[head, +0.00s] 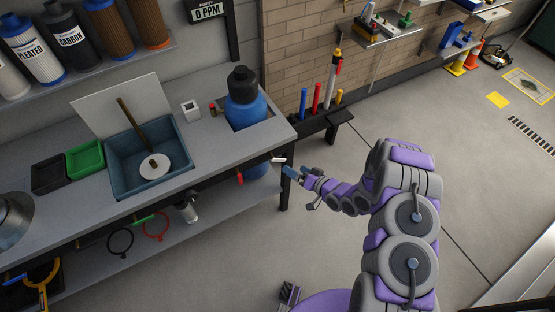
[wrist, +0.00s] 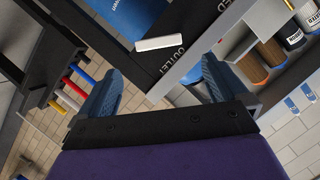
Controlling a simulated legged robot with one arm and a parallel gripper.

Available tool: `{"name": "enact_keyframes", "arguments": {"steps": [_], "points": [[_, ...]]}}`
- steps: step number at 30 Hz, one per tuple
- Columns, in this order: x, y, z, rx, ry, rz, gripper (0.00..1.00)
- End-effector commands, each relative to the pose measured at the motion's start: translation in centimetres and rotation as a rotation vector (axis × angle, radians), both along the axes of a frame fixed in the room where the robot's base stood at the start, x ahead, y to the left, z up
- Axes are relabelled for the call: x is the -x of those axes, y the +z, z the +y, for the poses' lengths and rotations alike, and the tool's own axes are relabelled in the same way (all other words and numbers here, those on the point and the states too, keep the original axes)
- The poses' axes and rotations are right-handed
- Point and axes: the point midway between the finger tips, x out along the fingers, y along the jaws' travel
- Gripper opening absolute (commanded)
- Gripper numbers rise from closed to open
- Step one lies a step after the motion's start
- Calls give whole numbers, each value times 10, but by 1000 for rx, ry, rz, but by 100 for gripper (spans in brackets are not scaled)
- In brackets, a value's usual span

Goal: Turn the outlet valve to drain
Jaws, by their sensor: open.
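In the head view my gripper (head: 289,172) is just right of the bench corner. The valve's body is hidden.
A blue tank with a black cap (head: 246,108) stands in the bench near that corner. A red handle (head: 239,177) hangs on the bench front further left. A blue sink (head: 120,178) is set in the bench top.

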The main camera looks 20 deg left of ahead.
Motion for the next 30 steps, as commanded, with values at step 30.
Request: {"name": "enact_keyframes", "arguments": {"steps": [30], "points": [[-49,-35,97,1,-3,0,100]]}}
